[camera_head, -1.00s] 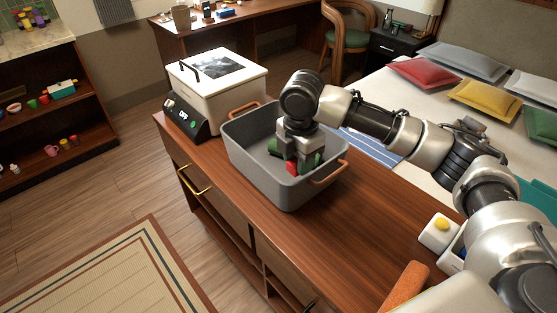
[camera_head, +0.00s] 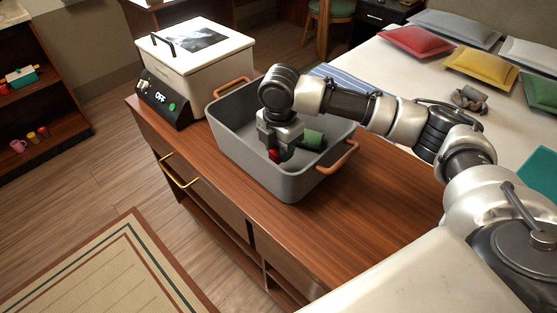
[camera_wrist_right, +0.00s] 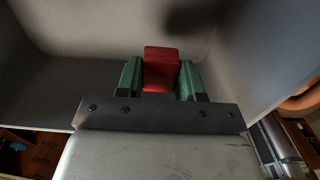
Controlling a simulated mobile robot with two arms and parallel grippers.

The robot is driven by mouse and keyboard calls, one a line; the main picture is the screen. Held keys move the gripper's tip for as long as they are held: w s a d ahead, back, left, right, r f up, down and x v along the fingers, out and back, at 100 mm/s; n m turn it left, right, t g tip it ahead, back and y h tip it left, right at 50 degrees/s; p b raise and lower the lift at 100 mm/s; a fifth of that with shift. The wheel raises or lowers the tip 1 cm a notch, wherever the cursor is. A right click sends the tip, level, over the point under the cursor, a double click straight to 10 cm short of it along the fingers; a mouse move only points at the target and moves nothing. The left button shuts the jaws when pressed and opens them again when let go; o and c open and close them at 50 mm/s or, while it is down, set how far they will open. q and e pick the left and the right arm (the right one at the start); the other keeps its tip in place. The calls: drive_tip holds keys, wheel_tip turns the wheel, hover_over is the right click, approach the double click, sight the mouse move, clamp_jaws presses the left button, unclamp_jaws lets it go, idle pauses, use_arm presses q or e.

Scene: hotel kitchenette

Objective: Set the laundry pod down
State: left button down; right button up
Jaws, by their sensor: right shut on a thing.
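The red laundry pod (camera_head: 273,156) is between the fingers of my right gripper (camera_head: 279,153), inside the grey basket (camera_head: 247,155). In the right wrist view the pod (camera_wrist_right: 161,70) is a red block with a green fingertip against each side, so the gripper (camera_wrist_right: 161,80) is shut on it. The gripper points down below the basket's rim. Whether the pod touches the basket floor is hard to tell. My left gripper is not in view.
The basket has orange handles and stands on a wooden cabinet (camera_head: 335,235). The cabinet top in front is clear.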

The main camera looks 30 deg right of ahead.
drive_tip(key=shift+f, duration=3.2)
drive_tip(key=o, duration=0.9)
drive_tip(key=shift+f, duration=0.1)
wheel_tip(320, 180, up, 12)
drive_tip(key=shift+r, duration=0.15)
